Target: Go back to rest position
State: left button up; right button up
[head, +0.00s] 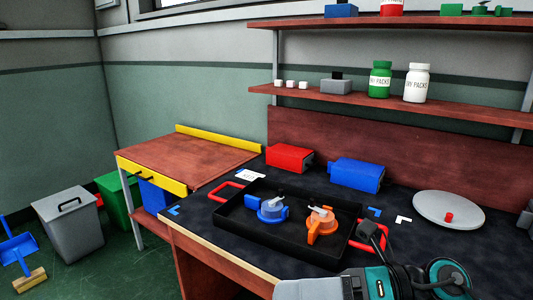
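A black tray (232,232) with red handles lies on the dark work table. In the tray stand a blue round part (270,213) and an orange round part (322,229), each with a grey piece on top. A grey, black and teal part of one of my arms shows at the bottom right, over the table's front edge. My other arm is out of view.
A red box (289,158) and a blue box (357,174) lie behind the tray. A grey disc (448,210) with a red knob is at right. Shelves (400,104) hold bottles.

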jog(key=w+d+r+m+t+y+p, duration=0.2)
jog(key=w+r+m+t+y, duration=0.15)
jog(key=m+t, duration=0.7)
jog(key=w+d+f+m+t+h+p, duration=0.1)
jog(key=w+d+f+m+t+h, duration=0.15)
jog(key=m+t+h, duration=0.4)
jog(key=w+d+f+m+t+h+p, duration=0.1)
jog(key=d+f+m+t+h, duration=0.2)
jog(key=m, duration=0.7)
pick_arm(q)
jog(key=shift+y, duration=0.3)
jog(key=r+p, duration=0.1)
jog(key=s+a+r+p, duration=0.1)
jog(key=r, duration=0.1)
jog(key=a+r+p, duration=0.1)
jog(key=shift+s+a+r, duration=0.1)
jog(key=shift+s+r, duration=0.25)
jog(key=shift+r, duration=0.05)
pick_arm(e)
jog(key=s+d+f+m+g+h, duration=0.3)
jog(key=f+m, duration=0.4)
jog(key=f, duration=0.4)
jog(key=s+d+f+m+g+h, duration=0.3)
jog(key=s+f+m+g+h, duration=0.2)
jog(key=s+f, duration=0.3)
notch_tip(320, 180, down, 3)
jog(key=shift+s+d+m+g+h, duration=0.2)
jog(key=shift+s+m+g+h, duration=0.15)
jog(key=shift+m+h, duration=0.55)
